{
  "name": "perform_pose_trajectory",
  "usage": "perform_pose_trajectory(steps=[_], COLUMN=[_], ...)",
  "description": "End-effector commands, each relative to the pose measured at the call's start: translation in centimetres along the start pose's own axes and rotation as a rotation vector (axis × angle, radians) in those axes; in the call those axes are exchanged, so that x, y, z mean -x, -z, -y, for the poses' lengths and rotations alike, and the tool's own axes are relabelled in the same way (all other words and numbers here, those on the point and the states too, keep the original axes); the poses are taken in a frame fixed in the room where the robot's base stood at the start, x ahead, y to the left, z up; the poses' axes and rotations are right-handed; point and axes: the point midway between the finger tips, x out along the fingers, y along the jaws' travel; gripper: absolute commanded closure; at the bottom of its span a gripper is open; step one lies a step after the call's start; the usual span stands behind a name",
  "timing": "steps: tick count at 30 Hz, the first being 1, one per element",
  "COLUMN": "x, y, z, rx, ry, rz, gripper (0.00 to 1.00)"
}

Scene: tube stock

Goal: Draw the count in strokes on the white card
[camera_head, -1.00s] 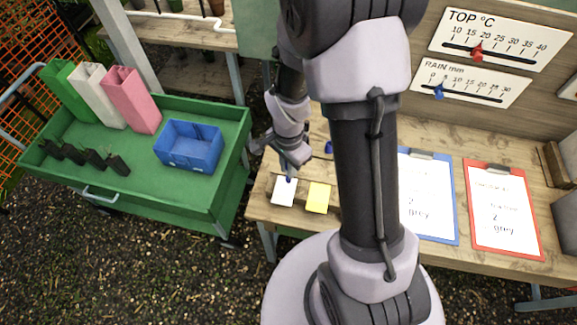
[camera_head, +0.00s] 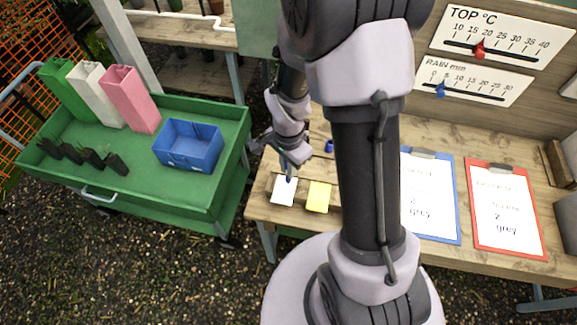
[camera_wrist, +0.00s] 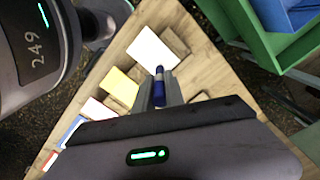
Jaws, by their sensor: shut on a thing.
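The white card (camera_head: 284,190) lies near the front left of the wooden bench, left of the yellow card (camera_head: 319,197). In the wrist view the white card (camera_wrist: 151,48) looks blank, with no stroke I can make out. My gripper (camera_head: 289,163) is over the white card, shut on a blue pen (camera_wrist: 159,88). The pen points down toward the card's upper part. I cannot tell whether its tip touches. The yellow card also shows in the wrist view (camera_wrist: 119,87).
A blue clipboard (camera_head: 429,225) and a red clipboard (camera_head: 503,240) lie on the right, each showing "2" and "grey". A small blue object (camera_head: 329,146) is behind the cards. A green cart (camera_head: 190,195) on the left holds coloured bins, a blue crate (camera_head: 188,146) and seedling pots.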

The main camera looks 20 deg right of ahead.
Motion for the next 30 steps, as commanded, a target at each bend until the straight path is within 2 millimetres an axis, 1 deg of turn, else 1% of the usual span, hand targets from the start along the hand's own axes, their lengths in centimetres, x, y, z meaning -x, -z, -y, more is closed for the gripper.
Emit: perform_pose_trajectory(steps=[8, 18, 30], x=[0.0, 0.0, -0.1], y=[-0.1, -1.0, -1.0], z=[-0.1, -0.7, -0.7], rx=[0.000, 0.000, 0.000], ry=[0.000, 0.000, 0.001], rz=[0.000, 0.000, 0.000], gripper=[1.00, 1.00, 1.00])
